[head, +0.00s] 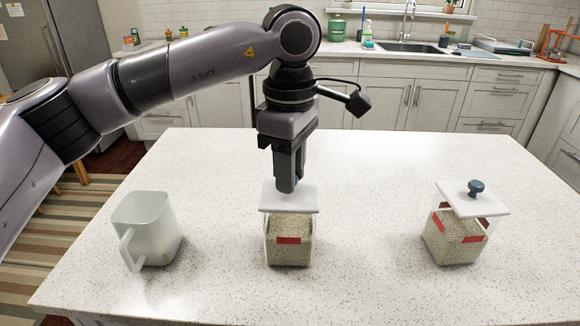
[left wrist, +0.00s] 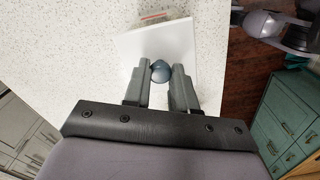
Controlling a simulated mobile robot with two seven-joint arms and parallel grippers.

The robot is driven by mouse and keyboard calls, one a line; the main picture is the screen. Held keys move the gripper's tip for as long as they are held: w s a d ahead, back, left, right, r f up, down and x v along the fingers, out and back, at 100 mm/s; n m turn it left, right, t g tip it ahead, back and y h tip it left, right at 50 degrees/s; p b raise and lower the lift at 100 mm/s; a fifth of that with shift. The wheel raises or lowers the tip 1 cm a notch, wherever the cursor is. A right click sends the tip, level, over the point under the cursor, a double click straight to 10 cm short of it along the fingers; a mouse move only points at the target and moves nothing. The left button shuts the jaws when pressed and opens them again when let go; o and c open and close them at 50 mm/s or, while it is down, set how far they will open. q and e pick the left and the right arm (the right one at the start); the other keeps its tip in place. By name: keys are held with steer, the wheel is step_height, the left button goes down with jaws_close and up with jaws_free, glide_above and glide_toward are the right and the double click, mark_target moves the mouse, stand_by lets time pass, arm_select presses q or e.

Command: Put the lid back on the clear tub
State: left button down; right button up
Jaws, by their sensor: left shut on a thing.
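My left gripper (head: 287,186) points straight down and is shut on the knob of a white square lid (head: 304,199). In the left wrist view the blue-grey knob (left wrist: 161,71) sits between the fingertips, with the white lid (left wrist: 155,45) around it. The lid is level, at the top of the middle clear tub (head: 289,251), which holds a pale grainy filling and has a red band. I cannot tell if the lid touches the rim all round. My right gripper is not in view.
A second clear tub (head: 453,245) with grainy filling stands at the right under its own white lid (head: 472,202) with a dark blue knob. A white pitcher (head: 148,225) stands at the left. The speckled white counter (head: 365,230) is bare between them.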

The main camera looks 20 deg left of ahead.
arm_select(q)
steer(key=shift+f, duration=0.3)
stand_by(0.5)
stand_by(0.4)
steer(key=shift+c, duration=1.8)
jaws_free()
steer(key=shift+r, duration=0.1)
steer(key=shift+r+p, duration=2.3)
steer(key=shift+r, duration=1.15)
